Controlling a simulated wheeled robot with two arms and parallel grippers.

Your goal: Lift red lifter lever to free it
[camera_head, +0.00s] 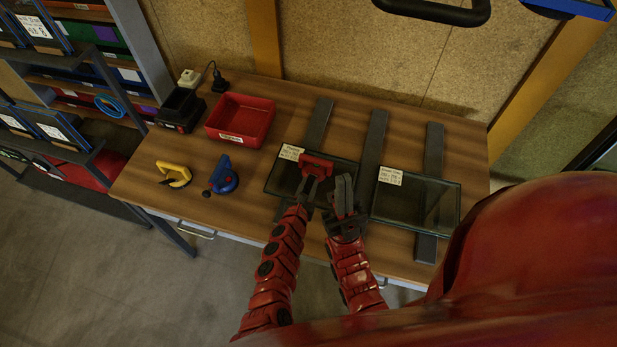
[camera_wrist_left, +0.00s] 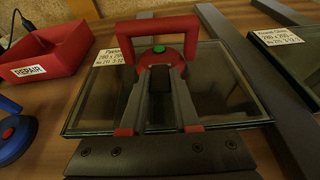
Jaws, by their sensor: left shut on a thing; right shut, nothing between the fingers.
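The red lifter (camera_head: 320,162) sits on the left glass pane (camera_head: 283,181), near its far edge. In the left wrist view the red lifter (camera_wrist_left: 157,24) shows its squared handle and a green button (camera_wrist_left: 160,49). My left gripper (camera_head: 309,183) reaches it from the near side. Its fingers (camera_wrist_left: 160,88) are shut at the lifter just below the green button; the lever between them is mostly hidden. My right gripper (camera_head: 344,190) is shut and empty, close to the right of the lifter, above the glass.
Dark grey rails (camera_head: 371,138) run under the panes. A second labelled glass pane (camera_head: 416,203) lies to the right. A yellow lifter (camera_head: 174,174), a blue lifter (camera_head: 223,176) and a red bin (camera_head: 240,119) stand to the left.

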